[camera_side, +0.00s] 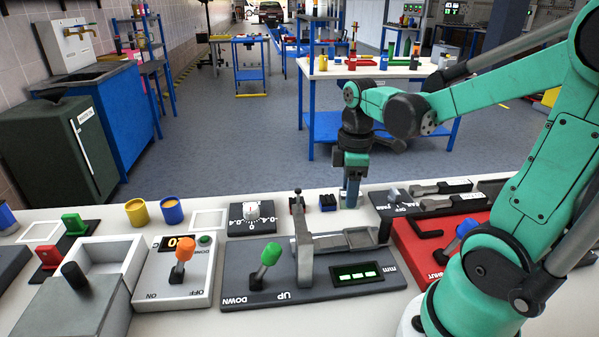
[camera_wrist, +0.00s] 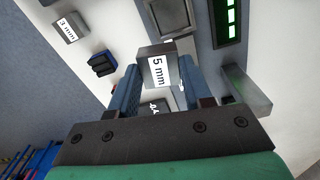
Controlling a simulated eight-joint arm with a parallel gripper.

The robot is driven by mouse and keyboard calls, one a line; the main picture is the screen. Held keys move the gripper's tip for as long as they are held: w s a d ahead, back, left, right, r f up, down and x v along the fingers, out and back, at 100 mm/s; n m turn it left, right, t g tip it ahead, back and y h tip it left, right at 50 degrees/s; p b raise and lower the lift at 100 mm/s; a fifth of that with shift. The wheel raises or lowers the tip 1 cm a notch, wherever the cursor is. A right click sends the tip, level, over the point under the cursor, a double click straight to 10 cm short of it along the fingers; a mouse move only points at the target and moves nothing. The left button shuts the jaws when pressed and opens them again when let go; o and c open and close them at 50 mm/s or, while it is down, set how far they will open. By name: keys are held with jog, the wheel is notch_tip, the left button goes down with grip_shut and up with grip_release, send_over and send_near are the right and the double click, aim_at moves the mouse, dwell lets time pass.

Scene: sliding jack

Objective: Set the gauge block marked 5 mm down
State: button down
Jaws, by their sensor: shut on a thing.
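The gauge block marked 5 mm (camera_wrist: 165,72) is grey with a white label. In the wrist view it sits between the two blue fingers of my gripper (camera_wrist: 166,84), which is shut on it. In the side view my gripper (camera_side: 349,200) points down low over the white bench, behind the sliding jack and right of a small dark blue piece (camera_side: 327,202). I cannot make out the block clearly there, nor whether it touches the bench. A second labelled grey block (camera_wrist: 70,27) lies at the upper left of the wrist view.
The sliding jack (camera_side: 235,291) has a dark base, a green-knobbed lever (camera_side: 265,265) and a lit green display (camera_side: 357,274). A grey box (camera_side: 112,252) and a switch panel with an orange knob (camera_side: 180,250) stand left. A red panel (camera_side: 412,248) lies right, near my arm.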

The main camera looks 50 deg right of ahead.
jog(key=w+a+r+m, duration=0.2)
jog(key=w+r+m, duration=0.3)
jog(key=w, duration=0.2)
notch_tip(320, 180, up, 6)
jog(key=n, duration=0.7)
send_over(149, 326)
jog(key=s, duration=0.3)
notch_tip(149, 326, down, 20)
jog(key=shift+a+r, duration=0.1)
jog(key=shift+a, duration=0.05)
jog(key=shift+c, duration=1.8)
grip_release()
